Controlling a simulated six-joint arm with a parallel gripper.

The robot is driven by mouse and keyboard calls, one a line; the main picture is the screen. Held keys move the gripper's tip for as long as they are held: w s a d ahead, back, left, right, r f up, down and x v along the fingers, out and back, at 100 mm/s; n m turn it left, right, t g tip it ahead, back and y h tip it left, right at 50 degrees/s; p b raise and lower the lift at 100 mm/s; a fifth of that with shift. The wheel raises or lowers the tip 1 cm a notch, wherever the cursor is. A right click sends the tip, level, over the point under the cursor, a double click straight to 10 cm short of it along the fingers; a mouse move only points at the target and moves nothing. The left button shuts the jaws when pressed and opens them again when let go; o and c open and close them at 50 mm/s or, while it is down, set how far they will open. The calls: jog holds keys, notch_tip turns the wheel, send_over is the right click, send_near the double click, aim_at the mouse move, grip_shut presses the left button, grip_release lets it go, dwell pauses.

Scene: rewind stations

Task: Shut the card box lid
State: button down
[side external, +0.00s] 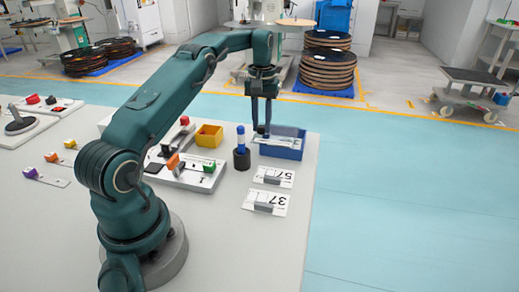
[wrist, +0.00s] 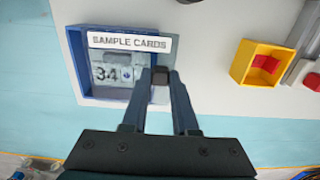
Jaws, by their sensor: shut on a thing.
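The blue card box (side external: 281,153) stands at the table's far right corner. In the wrist view, the box (wrist: 75,62) shows a white label reading "SAMPLE CARDS" (wrist: 132,41) and number cards (wrist: 113,73) inside. My gripper (side external: 262,130) points down at the box. In the wrist view, my gripper (wrist: 160,80) is shut on a small dark block (wrist: 160,93) at the box's right side. I cannot tell whether this block is the lid's handle. The lid's edges and how far it is open are not clear; my fingers hide part of the box.
A dark holder (side external: 242,158) with a blue cylinder stands just left of the box. A yellow bin (side external: 208,136) with red contents stands farther left. Two numbered cards (side external: 272,177) lie in front of the box. The table's right edge is close to the box.

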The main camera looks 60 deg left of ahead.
aim_at(272, 134)
jog(key=shift+w+d, duration=0.95)
jog(key=shift+w, duration=0.15)
jog(key=shift+d, duration=0.1)
jog(key=c, duration=0.7)
grip_release()
jog(key=shift+s, duration=0.1)
